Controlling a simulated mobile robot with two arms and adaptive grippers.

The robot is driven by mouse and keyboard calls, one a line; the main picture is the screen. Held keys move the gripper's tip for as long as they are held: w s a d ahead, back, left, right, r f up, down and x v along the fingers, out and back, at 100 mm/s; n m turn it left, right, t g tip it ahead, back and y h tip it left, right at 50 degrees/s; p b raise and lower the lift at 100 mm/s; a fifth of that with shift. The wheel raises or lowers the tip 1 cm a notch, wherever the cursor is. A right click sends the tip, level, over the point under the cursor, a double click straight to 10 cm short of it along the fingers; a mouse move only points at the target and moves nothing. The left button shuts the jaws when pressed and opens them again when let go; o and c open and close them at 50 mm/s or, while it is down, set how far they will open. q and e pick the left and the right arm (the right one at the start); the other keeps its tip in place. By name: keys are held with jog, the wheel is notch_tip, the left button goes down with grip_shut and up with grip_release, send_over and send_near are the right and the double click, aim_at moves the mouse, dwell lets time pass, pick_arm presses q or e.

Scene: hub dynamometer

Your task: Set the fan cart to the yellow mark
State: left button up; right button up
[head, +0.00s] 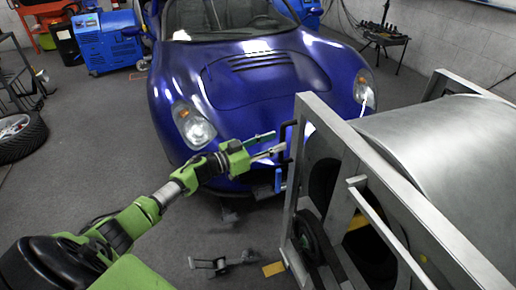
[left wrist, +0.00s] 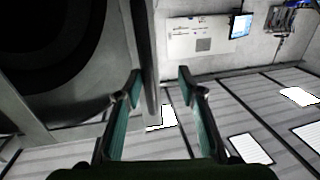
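The fan cart (head: 345,150) is the big silver drum in a metal frame at the right of the head view, standing in front of the blue car. A dark upright handle (head: 284,141) is on its left side. A yellow mark (head: 274,268) lies on the floor by the frame's lower left corner. My left gripper (head: 272,145) is open at the handle, its fingers pointing toward the cart. In the left wrist view the two fingers (left wrist: 159,74) are apart, with a grey upright bar between them; contact cannot be told. My right gripper is not in view.
The blue car (head: 265,75) stands close behind my left gripper. A black and metal floor bracket (head: 215,264) lies left of the yellow mark. A tire (head: 20,135) lies at the far left, and a blue machine (head: 105,42) stands behind.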

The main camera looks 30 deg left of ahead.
pick_arm(q)
jog(key=v, duration=0.8)
jog(key=shift+a, duration=0.3)
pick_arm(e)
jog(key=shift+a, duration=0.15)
pick_arm(q)
jog(key=shift+f, duration=0.15)
